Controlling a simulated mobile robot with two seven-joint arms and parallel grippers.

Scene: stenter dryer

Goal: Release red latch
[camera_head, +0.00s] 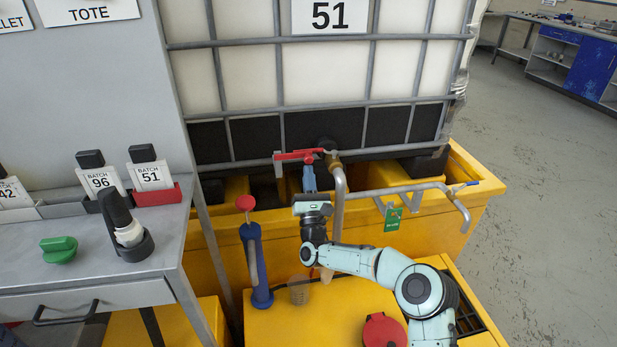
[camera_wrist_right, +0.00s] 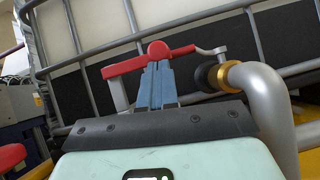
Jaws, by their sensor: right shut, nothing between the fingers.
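The red latch (camera_head: 298,155) is a flat red lever on the valve at the foot of the caged white tank. In the right wrist view the red latch (camera_wrist_right: 137,62) runs left from a round red hub, with a grey bracket hanging at its left end. My right gripper (camera_head: 309,168) stands just below the latch, its blue fingers pointing up at it. In the wrist view the fingers of my right gripper (camera_wrist_right: 156,68) are together and empty, their tips at the hub. I cannot tell whether they touch it. My left gripper is out of view.
A bent grey pipe (camera_head: 340,200) drops right beside my right gripper. A blue hand pump (camera_head: 256,262) with a red knob stands to the left on the yellow base. A grey pipe with a blue handle (camera_head: 465,187) and green tag (camera_head: 393,219) lies right. A grey bench (camera_head: 100,262) fills the left.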

